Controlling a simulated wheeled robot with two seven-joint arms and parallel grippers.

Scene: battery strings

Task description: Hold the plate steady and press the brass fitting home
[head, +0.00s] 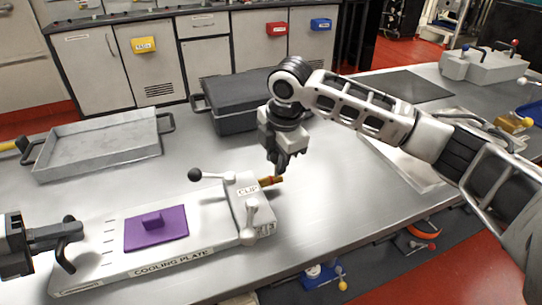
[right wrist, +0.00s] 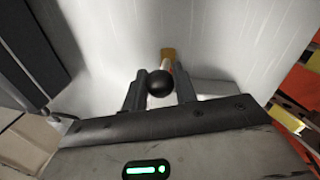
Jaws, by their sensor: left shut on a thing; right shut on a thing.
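The cooling plate (head: 185,262) is a long pale base on the table, with a purple pad (head: 156,228) on top and a block marked CLIP (head: 247,189) at its right end. The brass fitting (head: 270,181) sits at the block's right side; its seating depth cannot be told. My right gripper (head: 279,170) is over the fitting, shut on it; the right wrist view shows a black ball (right wrist: 160,84) between the fingers and the fitting's orange-brown part (right wrist: 168,54) beyond. My left gripper (head: 70,232) is shut at the plate's left end; its exact grasp is partly hidden.
A lever with a black knob (head: 195,174) sticks out left from the clip block. A grey tray (head: 100,150) stands at the back left, a dark case (head: 230,110) behind my right gripper. The table front right of the plate is clear.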

